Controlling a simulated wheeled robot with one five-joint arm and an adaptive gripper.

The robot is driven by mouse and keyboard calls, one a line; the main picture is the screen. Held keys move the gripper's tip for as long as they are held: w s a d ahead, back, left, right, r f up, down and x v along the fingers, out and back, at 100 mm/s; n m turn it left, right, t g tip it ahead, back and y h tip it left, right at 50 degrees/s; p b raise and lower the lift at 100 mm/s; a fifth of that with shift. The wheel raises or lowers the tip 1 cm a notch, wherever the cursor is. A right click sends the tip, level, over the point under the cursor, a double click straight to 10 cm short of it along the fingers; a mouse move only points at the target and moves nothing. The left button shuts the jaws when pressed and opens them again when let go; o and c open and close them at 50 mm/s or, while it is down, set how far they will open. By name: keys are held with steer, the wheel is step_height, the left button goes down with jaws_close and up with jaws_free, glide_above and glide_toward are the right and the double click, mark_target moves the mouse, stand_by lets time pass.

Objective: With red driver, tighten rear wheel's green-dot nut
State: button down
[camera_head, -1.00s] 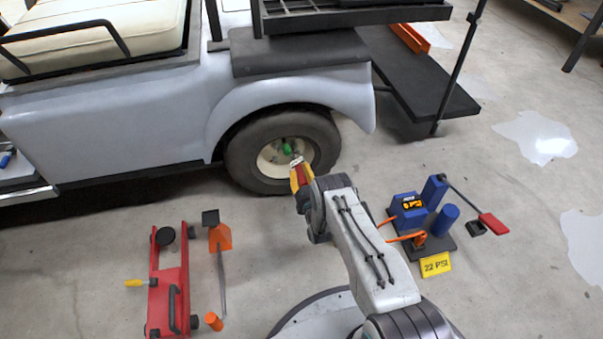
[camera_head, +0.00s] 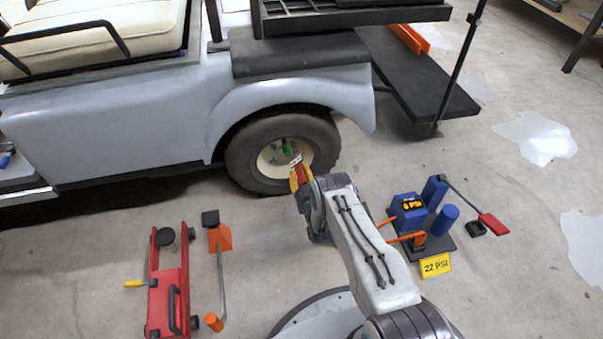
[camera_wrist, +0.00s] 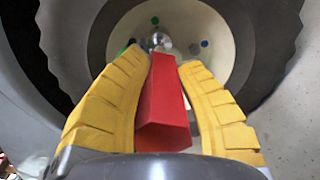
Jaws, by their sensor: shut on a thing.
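My gripper (camera_wrist: 165,85) has its yellow fingers shut on the red driver (camera_wrist: 162,110), whose red body fills the gap between them in the wrist view. In the head view the driver (camera_head: 302,173) points from my gripper (camera_head: 298,179) toward the rear wheel (camera_head: 240,152). The wheel's cream hub (camera_wrist: 218,45) lies just ahead in the wrist view. A green dot (camera_wrist: 155,20) shows at the hub's top, and blue and dark dots sit to the right. Green also shows in front of the hub in the head view (camera_head: 287,147). I cannot tell whether the driver's tip touches a nut.
A red floor jack (camera_head: 168,290) and an orange stand (camera_head: 220,240) are on the floor at left. A blue air pump (camera_head: 408,210) with a yellow "22 PSI" card (camera_head: 435,265) is right of my arm. The cart's fender (camera_head: 290,90) overhangs the wheel.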

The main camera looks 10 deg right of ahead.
steer(key=shift+w, duration=0.15)
stand_by(0.5)
steer(key=shift+w, duration=1)
steer(key=m, duration=0.3)
steer(key=shift+m, duration=0.3)
steer(key=m, duration=1.2)
steer(key=shift+w, duration=0.1)
steer(key=shift+n, duration=1.5)
